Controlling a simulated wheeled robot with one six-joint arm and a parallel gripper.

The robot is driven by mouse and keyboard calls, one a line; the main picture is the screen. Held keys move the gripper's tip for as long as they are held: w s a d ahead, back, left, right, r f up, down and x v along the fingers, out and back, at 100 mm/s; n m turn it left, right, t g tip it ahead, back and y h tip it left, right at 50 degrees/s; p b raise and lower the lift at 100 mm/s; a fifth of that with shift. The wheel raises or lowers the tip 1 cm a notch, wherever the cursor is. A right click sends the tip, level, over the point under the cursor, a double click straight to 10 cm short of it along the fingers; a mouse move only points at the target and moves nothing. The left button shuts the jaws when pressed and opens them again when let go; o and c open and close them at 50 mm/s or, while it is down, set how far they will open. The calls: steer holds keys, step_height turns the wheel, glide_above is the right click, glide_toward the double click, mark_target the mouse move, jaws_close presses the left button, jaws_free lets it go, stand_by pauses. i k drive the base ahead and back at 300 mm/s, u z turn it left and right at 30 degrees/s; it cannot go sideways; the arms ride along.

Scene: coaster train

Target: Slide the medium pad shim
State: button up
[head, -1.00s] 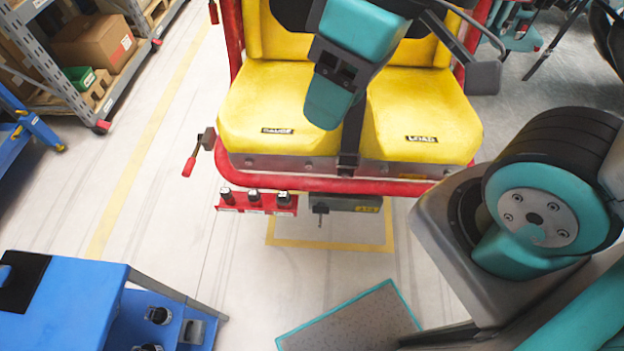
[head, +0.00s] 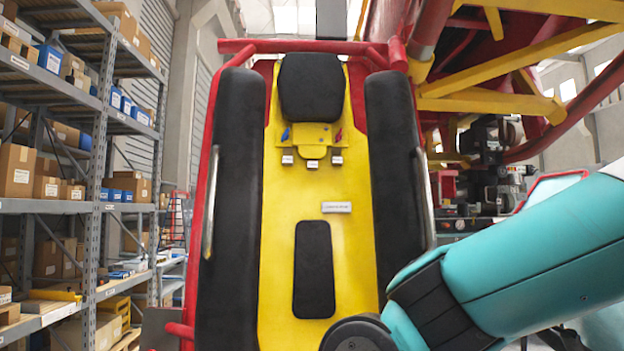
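A tall yellow seat back (head: 350,255) stands upright in the head view, with a black headrest (head: 311,87) and a black centre pad (head: 314,270). Below the headrest is a yellow bracket (head: 312,134) with a blue piece (head: 285,134) at its left and a red piece (head: 338,136) at its right. Three small pale labelled tabs hang under it: left (head: 287,160), middle (head: 312,163) and right (head: 336,159). Their lettering is too small to read, so I cannot tell which is medium or whether any is the shim. My gripper is out of view; only my teal arm shows at lower right.
Black side bolsters (head: 228,205) and (head: 397,165) flank the seat back within a red frame (head: 292,47). Storage shelves with boxes (head: 80,150) stand at left. Red and yellow steelwork (head: 500,100) crosses the upper right. A pale label plate (head: 336,207) sits above the centre pad.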

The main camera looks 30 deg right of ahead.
mark_target(312, 165)
steer(key=k, duration=1.3)
steer(key=u, duration=0.7)
steer(key=i, duration=1.3)
steer(key=z, duration=0.6)
steer(key=i, duration=0.5)
steer(key=z, duration=0.55)
